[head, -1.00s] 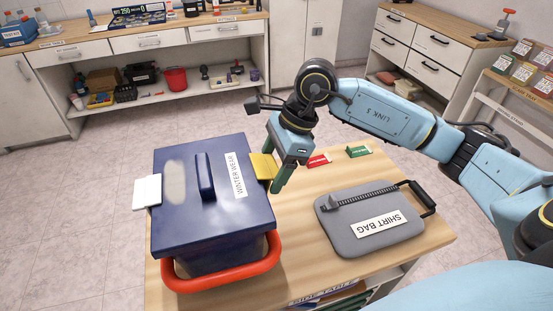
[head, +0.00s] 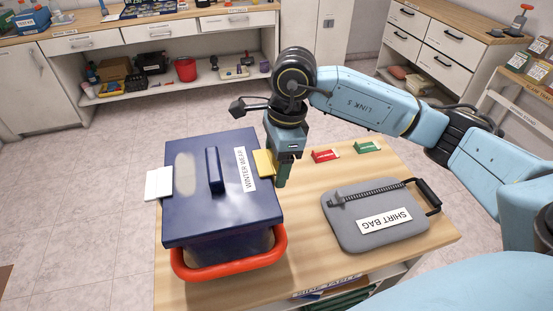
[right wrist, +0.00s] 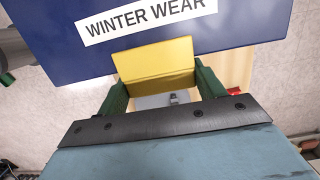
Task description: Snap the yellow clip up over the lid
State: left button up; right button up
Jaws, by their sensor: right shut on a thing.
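A dark blue box with a blue lid (head: 205,200) labelled "WINTER WEAR" stands on the wooden table. The yellow clip (head: 263,163) is on the lid's right side. In the right wrist view the yellow clip (right wrist: 156,72) lies between the green fingers, against the lid's labelled edge. My right gripper (head: 281,172) points down at the clip and is shut on it. A white clip (head: 158,184) sticks out flat at the lid's left side. My left gripper is not in view.
A red handle (head: 230,265) sits at the box's front. A grey shirt bag (head: 375,215) lies to the right. Bare tabletop lies between box and bag.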

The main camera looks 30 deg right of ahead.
jog(key=o, duration=1)
jog(key=r, duration=0.4)
jog(key=d+r, duration=0.1)
jog(key=r, duration=0.3)
jog(key=d+r, duration=0.1)
jog(key=r, duration=0.4)
jog(key=shift+s, duration=0.25)
jog(key=shift+r+p, duration=0.15)
jog(key=shift+p, duration=0.15)
